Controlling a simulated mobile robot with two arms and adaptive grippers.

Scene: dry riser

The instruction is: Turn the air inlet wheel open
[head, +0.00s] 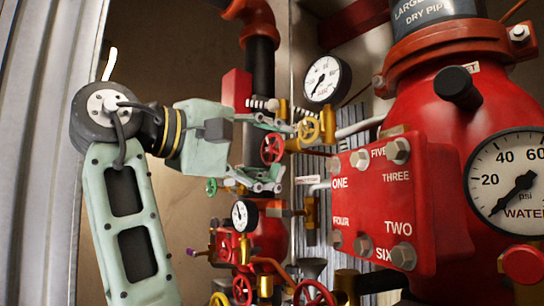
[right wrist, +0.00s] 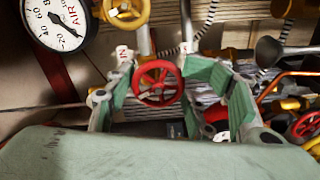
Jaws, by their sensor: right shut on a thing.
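A small red spoked wheel (head: 272,148) sits among the pipework left of the big red valve body. In the right wrist view the red wheel (right wrist: 158,83) lies between the green fingers. My right gripper (head: 276,153) reaches in from the left with one finger above and one below the wheel, shut on it. In the right wrist view the right gripper (right wrist: 163,72) has a finger on each side of the rim. No label naming this wheel as the air inlet is readable. My left gripper is not in view.
An AIR gauge (right wrist: 58,20) shows in the wrist view. The red bolted cover plate (head: 375,200) stands to the right. More small wheels and pipes crowd below.

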